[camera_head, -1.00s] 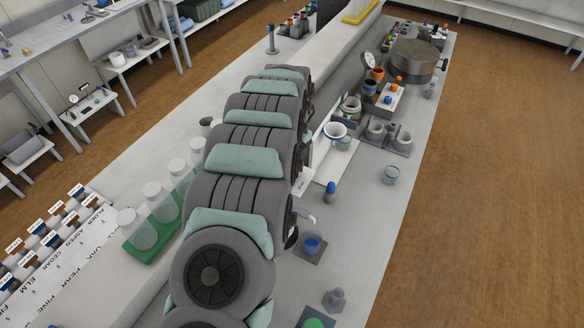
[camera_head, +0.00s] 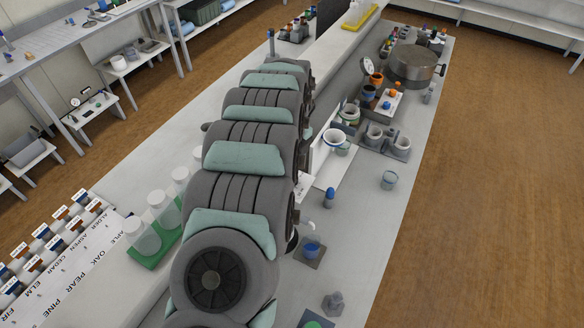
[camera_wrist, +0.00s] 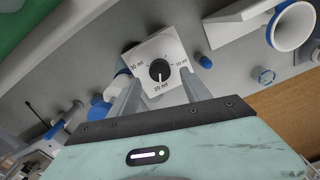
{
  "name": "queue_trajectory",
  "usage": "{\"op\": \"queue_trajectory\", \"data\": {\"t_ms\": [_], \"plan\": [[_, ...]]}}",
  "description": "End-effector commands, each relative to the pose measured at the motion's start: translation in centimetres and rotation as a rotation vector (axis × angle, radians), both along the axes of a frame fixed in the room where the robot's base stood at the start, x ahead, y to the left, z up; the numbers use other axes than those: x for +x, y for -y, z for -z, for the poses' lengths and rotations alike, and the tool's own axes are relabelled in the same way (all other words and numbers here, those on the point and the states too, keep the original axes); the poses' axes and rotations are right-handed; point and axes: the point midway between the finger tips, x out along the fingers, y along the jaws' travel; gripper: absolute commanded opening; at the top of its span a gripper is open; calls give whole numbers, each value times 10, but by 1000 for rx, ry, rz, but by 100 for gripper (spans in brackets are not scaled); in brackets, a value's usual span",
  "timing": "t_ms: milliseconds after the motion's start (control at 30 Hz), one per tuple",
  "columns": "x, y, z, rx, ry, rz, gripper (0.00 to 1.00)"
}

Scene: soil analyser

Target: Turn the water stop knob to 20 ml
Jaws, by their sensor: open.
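The water stop knob (camera_wrist: 159,70) is a round black knob on a white square dial plate (camera_wrist: 172,50) in the wrist view. The plate is marked 30 ml on the left, 10 ml on the right and 20 ml at the bottom. A pale line on the knob's lower half points down toward the 20 ml mark. My gripper (camera_wrist: 160,80) is open, with one grey finger on each side of the knob and a visible gap to it. In the head view my own arm hides the knob and gripper.
A white funnel with a blue rim (camera_wrist: 292,27) is right of the dial in the wrist view. In the head view, clear bottles in a green rack (camera_head: 152,255) stand left of my arm. A blue-topped bottle (camera_head: 329,198) and cups are to its right.

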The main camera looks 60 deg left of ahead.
Motion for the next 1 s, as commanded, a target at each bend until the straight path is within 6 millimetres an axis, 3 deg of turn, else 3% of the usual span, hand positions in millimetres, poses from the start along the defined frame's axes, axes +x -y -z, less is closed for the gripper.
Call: {"op": "queue_trajectory", "data": {"t_ms": [33, 333, 1000], "plan": [[1, 0, -18, 0, 0, 1, 56], [0, 1, -60, -1, -1, 2, 56], [0, 0, -64, -1, -1, 1, 56]]}}
